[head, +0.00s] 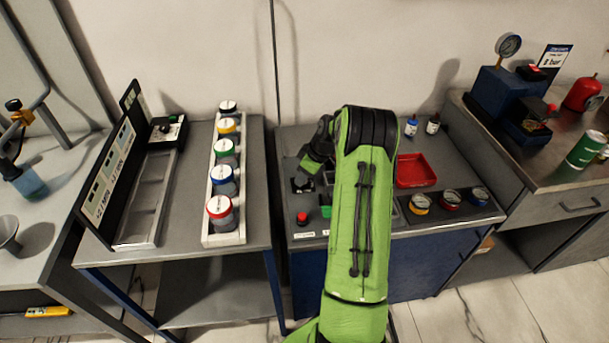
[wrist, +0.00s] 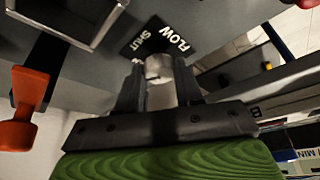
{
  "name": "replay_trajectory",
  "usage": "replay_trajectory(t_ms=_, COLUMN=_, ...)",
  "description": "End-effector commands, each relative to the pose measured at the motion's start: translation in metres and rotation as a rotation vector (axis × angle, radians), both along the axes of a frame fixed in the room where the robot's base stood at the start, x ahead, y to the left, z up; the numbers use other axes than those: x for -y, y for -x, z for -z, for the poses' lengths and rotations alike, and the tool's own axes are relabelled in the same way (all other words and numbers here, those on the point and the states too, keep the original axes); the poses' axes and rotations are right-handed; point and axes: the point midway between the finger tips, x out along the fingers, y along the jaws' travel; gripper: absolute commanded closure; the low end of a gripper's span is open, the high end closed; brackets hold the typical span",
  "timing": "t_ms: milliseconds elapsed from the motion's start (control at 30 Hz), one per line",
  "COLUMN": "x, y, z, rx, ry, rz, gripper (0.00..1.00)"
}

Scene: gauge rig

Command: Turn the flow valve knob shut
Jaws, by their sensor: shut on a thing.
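The flow valve knob shows in the wrist view as a pale, rounded metal piece (wrist: 158,68) between my two dark fingers. My gripper (wrist: 158,84) is shut on it, one finger on each side. A black label reading "FLOW" and "SHUT" (wrist: 160,38) lies on the grey panel just beyond the knob. In the head view my gripper (head: 305,172) reaches down to a dark fitting (head: 302,184) at the left of the middle bench. My green arm hides part of that bench, and I cannot read the knob's turn angle.
A red button (head: 301,218) stands in front of the gripper on the middle bench. A red tray (head: 415,170) and several small coloured jars (head: 449,199) sit right of my arm. In the wrist view an orange-red part (wrist: 22,112) stands close at left.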

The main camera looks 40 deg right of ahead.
Motion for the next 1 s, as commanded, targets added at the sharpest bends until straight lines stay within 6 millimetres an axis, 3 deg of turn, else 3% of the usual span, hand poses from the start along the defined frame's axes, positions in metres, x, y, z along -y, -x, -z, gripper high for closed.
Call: replay_trajectory(t_ms=1000, x=-0.0057, y=-0.0008, z=-0.0002, rx=0.0, ry=0.002, rz=0.913, gripper=0.95)
